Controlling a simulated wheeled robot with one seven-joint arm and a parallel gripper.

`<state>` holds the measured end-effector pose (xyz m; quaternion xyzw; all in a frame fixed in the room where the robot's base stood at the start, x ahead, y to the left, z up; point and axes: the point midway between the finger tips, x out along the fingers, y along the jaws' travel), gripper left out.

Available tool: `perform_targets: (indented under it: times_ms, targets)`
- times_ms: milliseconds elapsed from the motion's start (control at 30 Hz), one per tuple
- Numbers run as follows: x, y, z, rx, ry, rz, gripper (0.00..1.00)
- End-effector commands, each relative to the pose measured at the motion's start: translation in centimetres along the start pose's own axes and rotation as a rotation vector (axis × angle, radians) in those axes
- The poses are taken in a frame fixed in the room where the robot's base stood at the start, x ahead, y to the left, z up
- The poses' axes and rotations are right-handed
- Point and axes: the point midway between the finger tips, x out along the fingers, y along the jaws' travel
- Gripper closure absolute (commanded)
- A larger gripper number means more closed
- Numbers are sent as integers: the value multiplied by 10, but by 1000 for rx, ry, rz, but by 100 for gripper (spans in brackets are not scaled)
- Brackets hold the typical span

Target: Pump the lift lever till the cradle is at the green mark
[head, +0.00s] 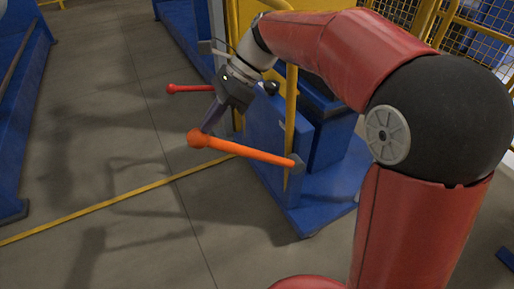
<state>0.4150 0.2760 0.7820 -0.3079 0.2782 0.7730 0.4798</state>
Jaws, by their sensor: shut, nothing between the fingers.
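An orange lever (245,152) with a round knob at its left end runs out from a blue machine (282,165), sloping slightly down to the right. A shorter red lever (190,88) with a ball end sticks out behind it. Which one is the lift lever is not marked in this view. My gripper (208,127) is shut and empty, pointing down just behind and above the orange knob. The fingertips are partly hidden by the knob, and I cannot tell whether they touch it. I cannot make out the cradle or a green mark.
A yellow upright post (291,110) stands by the orange lever's right end. A yellow line (110,204) crosses the grey floor. A blue structure (18,95) stands at far left, and yellow mesh fencing (474,40) at upper right. The floor left of the levers is clear.

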Motion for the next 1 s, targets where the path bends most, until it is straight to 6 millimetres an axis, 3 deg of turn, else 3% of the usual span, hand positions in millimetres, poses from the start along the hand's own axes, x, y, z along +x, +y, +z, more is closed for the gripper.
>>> perform_targets:
  times_ms: [267, 700, 1000]
  targets:
    - [4, 0, -1, 0, 0, 2, 100]
    - [65, -1, -7, 1, 2, 5, 100]
    - [67, -1, -7, 1, 2, 4, 100]
